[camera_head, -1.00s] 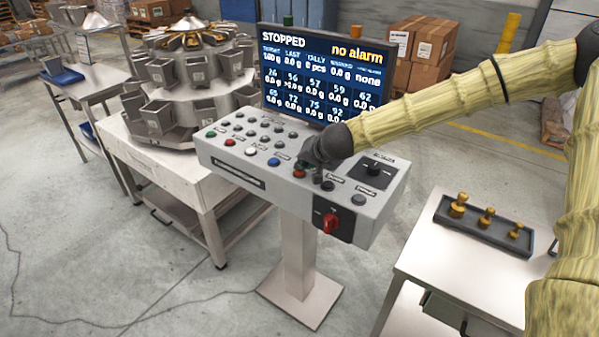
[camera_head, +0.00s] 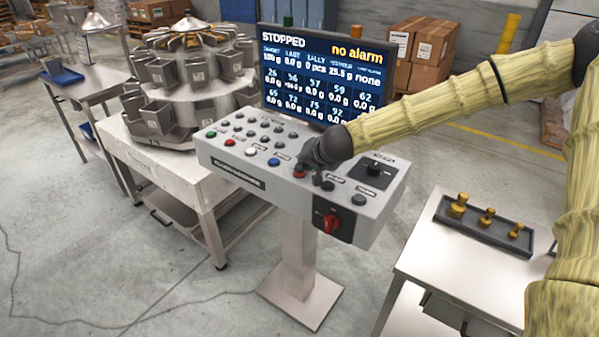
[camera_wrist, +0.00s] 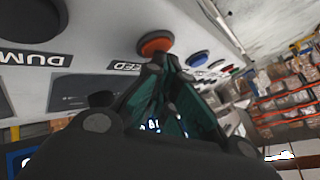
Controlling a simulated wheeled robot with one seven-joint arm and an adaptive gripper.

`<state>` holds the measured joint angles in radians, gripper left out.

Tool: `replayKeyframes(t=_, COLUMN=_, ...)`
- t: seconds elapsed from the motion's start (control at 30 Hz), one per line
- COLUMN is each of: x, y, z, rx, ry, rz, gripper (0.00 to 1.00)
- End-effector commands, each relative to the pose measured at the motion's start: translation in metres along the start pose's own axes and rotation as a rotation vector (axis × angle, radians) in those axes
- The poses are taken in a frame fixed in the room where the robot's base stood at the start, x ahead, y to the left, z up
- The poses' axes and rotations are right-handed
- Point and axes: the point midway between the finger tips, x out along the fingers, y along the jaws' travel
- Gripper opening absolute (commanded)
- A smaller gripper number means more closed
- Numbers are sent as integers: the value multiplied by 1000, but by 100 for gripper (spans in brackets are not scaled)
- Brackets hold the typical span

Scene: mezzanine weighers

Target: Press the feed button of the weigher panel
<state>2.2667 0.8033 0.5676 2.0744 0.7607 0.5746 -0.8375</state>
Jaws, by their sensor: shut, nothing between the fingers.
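The weigher panel (camera_head: 240,170) is a grey console on a pedestal, with rows of buttons on its sloped top. The feed button is orange-red and shows in the wrist view (camera_wrist: 155,46) beside a label ending in "EED". In the head view the feed button (camera_head: 299,173) is partly hidden by my gripper. My gripper (camera_head: 308,172) is shut and empty, its tips at the feed button. In the wrist view my gripper's fingertips (camera_wrist: 160,62) are close together right by the button's edge; I cannot tell whether they touch it. The screen (camera_head: 325,75) reads "STOPPED" and "no alarm".
A black button (camera_wrist: 35,16) labelled "DUM" and a blue button (camera_wrist: 197,59) flank the feed button. A red rotary switch (camera_head: 330,222) is on the panel's front. The multihead weigher (camera_head: 190,80) stands left. A tray of brass weights (camera_head: 470,235) lies on the right table.

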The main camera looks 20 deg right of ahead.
Motion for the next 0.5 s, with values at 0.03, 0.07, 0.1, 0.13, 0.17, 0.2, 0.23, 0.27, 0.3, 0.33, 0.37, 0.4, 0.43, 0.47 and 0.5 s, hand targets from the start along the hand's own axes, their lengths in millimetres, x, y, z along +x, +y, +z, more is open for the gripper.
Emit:
replayKeyframes(t=0.03, x=0, y=0, z=0, rx=0, ry=-1, rz=1, gripper=0)
replayKeyframes(t=0.07, x=-1, y=0, z=0, rx=0, ry=-1, rz=1, gripper=0)
replayKeyframes(t=0.1, x=-2, y=-1, z=-1, rx=0, ry=-1, rz=1, gripper=0)
replayKeyframes(t=0.13, x=-3, y=-2, z=-2, rx=-1, ry=-1, rz=1, gripper=0)
replayKeyframes(t=0.17, x=-4, y=-2, z=-2, rx=-1, ry=-1, rz=0, gripper=0)
replayKeyframes(t=0.2, x=-5, y=-3, z=-3, rx=-1, ry=-1, rz=0, gripper=0)
replayKeyframes(t=0.23, x=-6, y=-4, z=-4, rx=-1, ry=-1, rz=0, gripper=0)
replayKeyframes(t=0.27, x=-7, y=-5, z=-5, rx=-1, ry=-1, rz=0, gripper=0)
replayKeyframes(t=0.3, x=-8, y=-6, z=-6, rx=-1, ry=-1, rz=0, gripper=0)
replayKeyframes(t=0.33, x=-9, y=-6, z=-6, rx=-1, ry=-1, rz=0, gripper=0)
replayKeyframes(t=0.37, x=-10, y=-7, z=-7, rx=0, ry=-1, rz=0, gripper=0)
replayKeyframes(t=0.4, x=-11, y=-7, z=-8, rx=0, ry=-1, rz=1, gripper=0)
replayKeyframes(t=0.43, x=-12, y=-8, z=-8, rx=0, ry=-1, rz=1, gripper=0)
replayKeyframes(t=0.47, x=-12, y=-8, z=-8, rx=1, ry=-1, rz=1, gripper=0)
replayKeyframes(t=0.5, x=-12, y=-8, z=-9, rx=1, ry=-1, rz=1, gripper=0)
